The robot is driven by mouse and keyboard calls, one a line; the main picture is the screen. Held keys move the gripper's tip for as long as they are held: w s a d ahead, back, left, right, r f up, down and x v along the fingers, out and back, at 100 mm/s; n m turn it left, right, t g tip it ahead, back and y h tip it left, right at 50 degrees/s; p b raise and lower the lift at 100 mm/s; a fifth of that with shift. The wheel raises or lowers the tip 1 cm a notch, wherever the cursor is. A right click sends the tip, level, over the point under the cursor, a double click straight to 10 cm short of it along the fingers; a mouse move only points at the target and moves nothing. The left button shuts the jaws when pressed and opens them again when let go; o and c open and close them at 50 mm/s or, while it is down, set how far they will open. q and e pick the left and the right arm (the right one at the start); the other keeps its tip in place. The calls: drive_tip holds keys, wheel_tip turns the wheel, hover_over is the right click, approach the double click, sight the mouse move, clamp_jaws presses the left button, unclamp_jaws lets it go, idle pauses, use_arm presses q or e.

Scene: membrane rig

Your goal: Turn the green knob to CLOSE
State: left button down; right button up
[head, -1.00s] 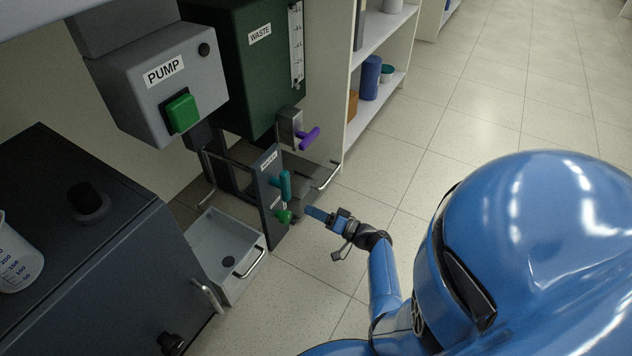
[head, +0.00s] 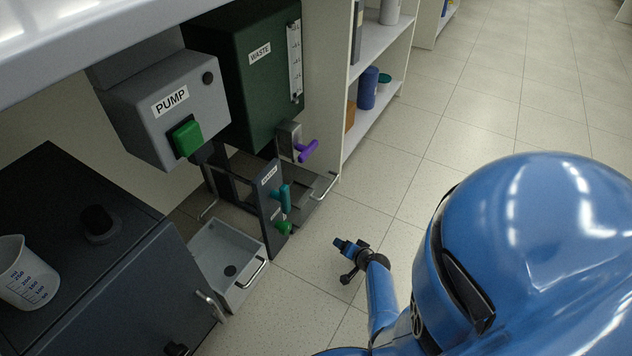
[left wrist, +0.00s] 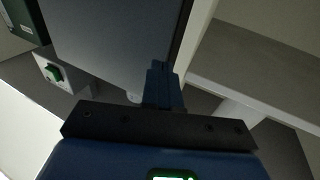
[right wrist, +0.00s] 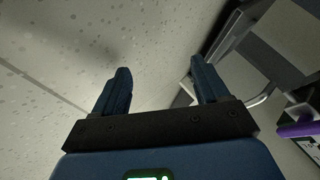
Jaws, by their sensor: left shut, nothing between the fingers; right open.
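The green knob (head: 283,228) is low on a dark upright panel (head: 268,232), below a teal handle (head: 284,197), in the head view. Its markings are too small to read, so I cannot tell its setting. My right gripper (head: 342,261) is open and empty, to the right of the knob and apart from it, over the floor. In the right wrist view its two fingers (right wrist: 160,70) are spread with nothing between them. My left gripper (left wrist: 159,68) shows only in the left wrist view, shut and empty, in front of a grey surface.
A purple lever (head: 308,151) sits under the green WASTE tank (head: 232,85). The grey PUMP box (head: 155,125) has a green button (head: 187,137). A grey tray (head: 215,250) stands left of the panel. A beaker (head: 25,275) is on the dark cabinet. Floor to the right is clear.

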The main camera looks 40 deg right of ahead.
drive_tip(key=d+h, duration=0.1)
drive_tip(key=s+d+h, duration=0.1)
drive_tip(key=d, duration=0.1)
drive_tip(key=d+g+h, duration=0.1)
drive_tip(key=d, duration=0.1)
drive_tip(key=shift+s+m, duration=0.35)
drive_tip(key=shift+m, duration=0.05)
drive_tip(key=d+h, duration=0.1)
drive_tip(key=d+r+h, duration=0.2)
drive_tip(key=d, duration=0.1)
drive_tip(key=shift+s+r, duration=0.2)
drive_tip(key=shift+r, duration=0.05)
drive_tip(key=w+a+r+n+t+h, duration=0.1)
drive_tip(key=w+r+n+t, duration=0.3)
drive_tip(key=r+t, duration=0.3)
drive_tip(key=n+t+y, duration=0.1)
drive_tip(key=n+y, duration=0.9)
drive_tip(key=y, duration=0.6)
approach(289, 229)
use_arm(q)
drive_tip(key=shift+f+b, duration=1.55)
drive_tip(key=shift+b, duration=0.35)
use_arm(e)
drive_tip(key=shift+x, duration=4.45)
drive_tip(key=shift+a, duration=0.1)
